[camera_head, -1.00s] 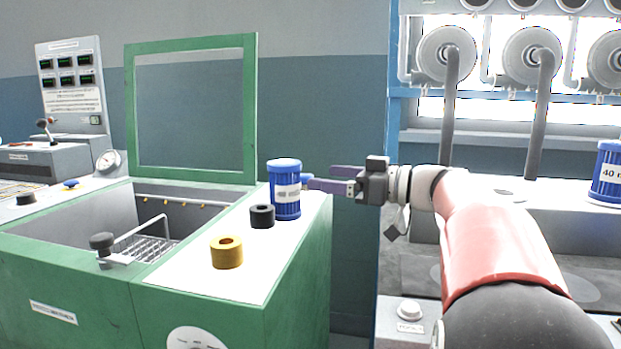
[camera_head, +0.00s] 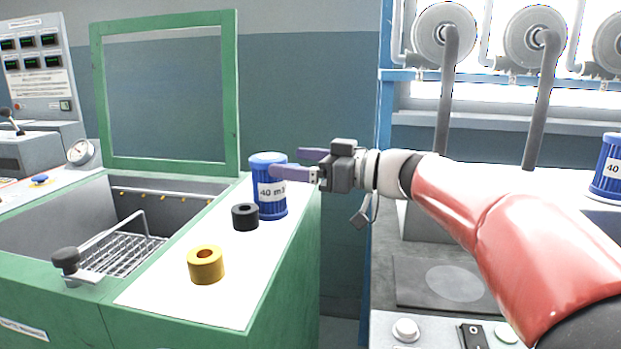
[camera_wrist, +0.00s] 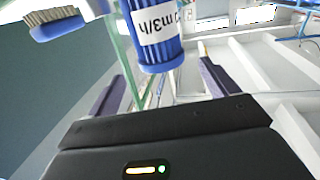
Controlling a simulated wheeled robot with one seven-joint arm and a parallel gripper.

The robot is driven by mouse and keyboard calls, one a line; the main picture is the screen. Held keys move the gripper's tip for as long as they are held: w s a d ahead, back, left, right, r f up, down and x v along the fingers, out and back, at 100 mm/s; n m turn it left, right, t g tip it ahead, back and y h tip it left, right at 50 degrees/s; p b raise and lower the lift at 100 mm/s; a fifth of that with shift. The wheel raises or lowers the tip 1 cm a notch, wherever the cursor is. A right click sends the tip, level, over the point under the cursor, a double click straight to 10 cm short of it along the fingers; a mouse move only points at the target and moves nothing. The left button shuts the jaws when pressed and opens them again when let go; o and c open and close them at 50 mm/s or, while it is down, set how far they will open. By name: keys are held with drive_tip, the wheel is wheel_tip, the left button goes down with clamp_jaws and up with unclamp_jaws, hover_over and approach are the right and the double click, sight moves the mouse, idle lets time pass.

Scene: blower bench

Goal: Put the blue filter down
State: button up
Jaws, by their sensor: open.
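The blue filter (camera_head: 272,201), a ribbed cylinder with a white "40 m" label, stands upright on the white top (camera_head: 180,301) of the green bench, beside a black ring. My gripper (camera_head: 290,163) is at its right, pointing left, with its purple fingers apart. The nearer finger overlaps the filter's upper edge in the head view; contact cannot be told. In the wrist view the filter (camera_wrist: 154,52) shows beyond and between the spread fingers (camera_wrist: 160,85), its label upside down.
A black ring (camera_head: 245,223) and a yellow ring (camera_head: 206,268) stand on the white top near the filter. The open bench well with a wire basket (camera_head: 120,254) is to the left, under a raised green-framed lid (camera_head: 232,95). Another blue filter (camera_head: 607,180) stands far right. A brush (camera_wrist: 57,25) shows in the wrist view.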

sight(259, 155)
drive_tip(key=x, duration=0.8)
drive_tip(key=shift+s+f, duration=0.15)
drive_tip(key=shift+f, duration=0.05)
drive_tip(key=c, duration=1.3)
drive_tip(key=shift+o, duration=0.2)
drive_tip(key=shift+r, duration=0.15)
wheel_tip(259, 155, up, 18)
drive_tip(key=p, duration=0.4)
